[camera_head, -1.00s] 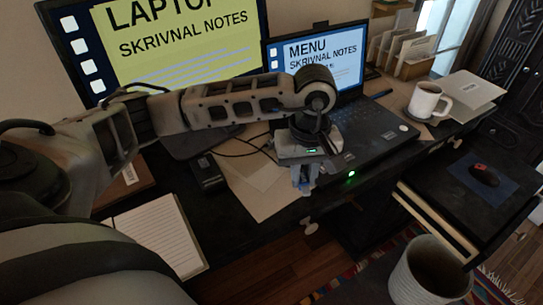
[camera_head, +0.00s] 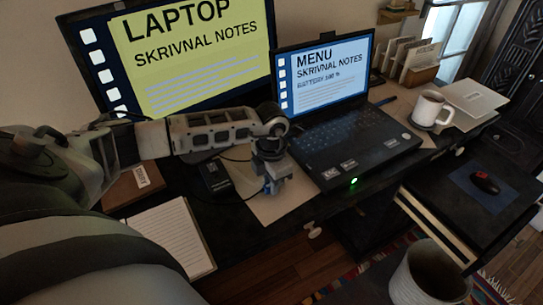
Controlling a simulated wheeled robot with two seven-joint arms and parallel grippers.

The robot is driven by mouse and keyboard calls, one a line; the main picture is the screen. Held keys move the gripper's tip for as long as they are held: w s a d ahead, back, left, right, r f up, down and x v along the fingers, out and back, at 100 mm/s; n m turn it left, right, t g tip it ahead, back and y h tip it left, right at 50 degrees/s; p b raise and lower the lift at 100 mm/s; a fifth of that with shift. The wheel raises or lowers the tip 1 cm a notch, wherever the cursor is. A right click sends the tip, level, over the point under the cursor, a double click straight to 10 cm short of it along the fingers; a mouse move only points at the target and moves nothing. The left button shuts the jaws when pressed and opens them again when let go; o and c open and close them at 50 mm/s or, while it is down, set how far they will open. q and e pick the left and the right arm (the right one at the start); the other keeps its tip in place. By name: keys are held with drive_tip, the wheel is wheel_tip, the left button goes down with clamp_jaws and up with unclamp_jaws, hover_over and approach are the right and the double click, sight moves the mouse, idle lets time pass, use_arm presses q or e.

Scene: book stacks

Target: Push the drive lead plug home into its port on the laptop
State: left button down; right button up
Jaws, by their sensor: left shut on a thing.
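The open laptop (camera_head: 352,143) stands on the desk, its screen showing "MENU SKRIVNAL NOTES". A green light (camera_head: 353,181) glows on its front edge. My left gripper (camera_head: 275,186) points down just left of the laptop's front left corner, apart from it. It is shut on the drive lead plug, which the fingers mostly hide. The thin dark drive lead (camera_head: 240,198) runs between the gripper and a small black drive (camera_head: 214,177) on the desk. The laptop's port cannot be made out. My right gripper is not in view.
A large monitor (camera_head: 185,55) stands behind my left arm. Loose paper (camera_head: 290,200) lies under the gripper, and a notepad (camera_head: 172,235) is at left. A white mug (camera_head: 430,108) stands right of the laptop.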

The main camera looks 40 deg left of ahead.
sight(301, 177)
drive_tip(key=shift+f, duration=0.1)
use_arm(q)
drive_tip(key=shift+w+d+f+b, duration=0.1)
drive_tip(key=shift+w+d+b, duration=0.15)
drive_tip(key=shift+w+b, duration=0.25)
drive_tip(key=shift+w+d+b, duration=0.2)
drive_tip(key=shift+w+b, duration=0.2)
drive_tip(key=shift+w, duration=0.15)
drive_tip(key=shift+w+d+b, duration=0.2)
drive_tip(key=shift+w+b, duration=0.15)
drive_tip(key=shift+w, duration=0.2)
drive_tip(key=shift+w+d+b, duration=0.2)
drive_tip(key=shift+w+b, duration=0.15)
drive_tip(key=shift+w, duration=0.15)
drive_tip(key=shift+w+d+b, duration=0.2)
drive_tip(key=shift+w+b, duration=0.15)
drive_tip(key=shift+w, duration=0.25)
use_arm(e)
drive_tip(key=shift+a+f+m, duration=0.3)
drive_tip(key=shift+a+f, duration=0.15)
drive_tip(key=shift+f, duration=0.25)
use_arm(q)
drive_tip(key=shift+w, duration=0.15)
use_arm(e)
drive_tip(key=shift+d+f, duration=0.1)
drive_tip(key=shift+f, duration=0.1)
